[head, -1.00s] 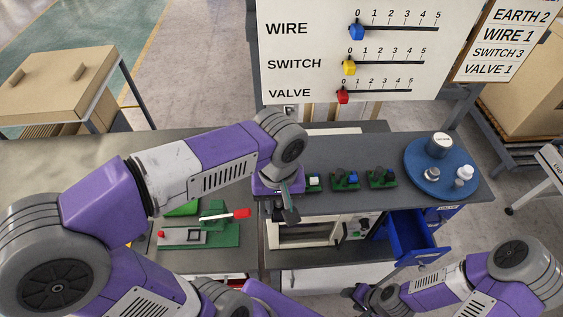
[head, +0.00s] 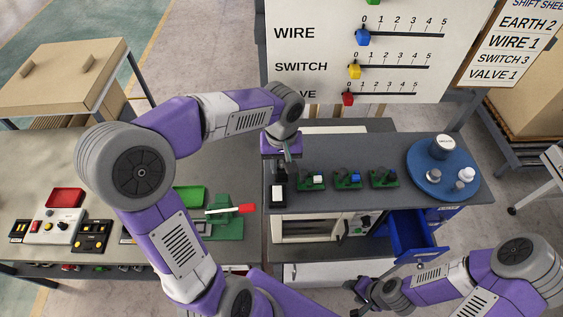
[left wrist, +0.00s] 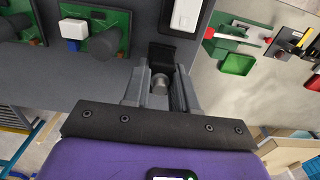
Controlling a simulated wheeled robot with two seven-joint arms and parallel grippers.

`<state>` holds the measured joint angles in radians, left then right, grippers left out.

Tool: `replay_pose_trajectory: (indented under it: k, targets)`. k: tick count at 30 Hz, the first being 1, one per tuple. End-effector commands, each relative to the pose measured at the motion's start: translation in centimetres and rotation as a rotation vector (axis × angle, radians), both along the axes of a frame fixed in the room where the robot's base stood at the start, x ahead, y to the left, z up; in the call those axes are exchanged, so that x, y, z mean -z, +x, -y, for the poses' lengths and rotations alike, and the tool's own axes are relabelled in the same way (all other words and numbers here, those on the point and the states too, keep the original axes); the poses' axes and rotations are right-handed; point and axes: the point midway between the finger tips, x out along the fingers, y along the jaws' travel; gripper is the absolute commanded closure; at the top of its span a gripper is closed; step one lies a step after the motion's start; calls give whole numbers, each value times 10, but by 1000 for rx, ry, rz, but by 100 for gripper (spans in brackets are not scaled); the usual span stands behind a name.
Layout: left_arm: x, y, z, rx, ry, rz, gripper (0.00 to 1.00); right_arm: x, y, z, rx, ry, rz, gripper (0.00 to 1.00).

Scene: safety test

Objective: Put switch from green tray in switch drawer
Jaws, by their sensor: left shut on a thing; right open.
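My left gripper (head: 281,166) is over the left end of the grey counter. It is shut on the dark part of a black switch with a white rocker (head: 278,193). In the left wrist view the fingers (left wrist: 160,85) close around dark and grey parts, and the white rocker (left wrist: 185,14) shows beyond them. I cannot tell whether the switch touches the counter. The green tray (head: 190,195) on the left bench looks empty. A blue drawer (head: 415,238) stands open at the right; its label is not readable. My right gripper (head: 363,290) is open, low and left of the drawer.
Three green boards (head: 348,180) stand along the counter. A blue round turntable (head: 420,180) with small parts is at its right end. A green fixture with a red-tipped lever (head: 238,209) is on the left bench. A slider board (head: 400,50) stands behind.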

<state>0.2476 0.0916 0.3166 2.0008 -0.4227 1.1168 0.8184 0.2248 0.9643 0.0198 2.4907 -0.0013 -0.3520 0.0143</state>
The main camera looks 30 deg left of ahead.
Motion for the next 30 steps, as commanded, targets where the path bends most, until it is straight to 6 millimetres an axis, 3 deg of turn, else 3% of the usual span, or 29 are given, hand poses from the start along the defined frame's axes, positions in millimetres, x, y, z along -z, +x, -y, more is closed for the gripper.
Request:
replay_pose_trajectory:
  k: [9,10,15,25,30]
  targets:
    - [5,0,0,0,1,1,100,5,0,0,0,0,0,50]
    - [4,0,0,0,1,1,70,4,0,0,0,0,0,50]
    - [3,0,0,0,1,1,48,4,0,0,0,0,0,50]
    - [0,0,0,0,1,1,48,0,0,0,0,0,0,50]
    - [-24,1,0,-1,2,7,48,-1,0,0,0,0,0,50]
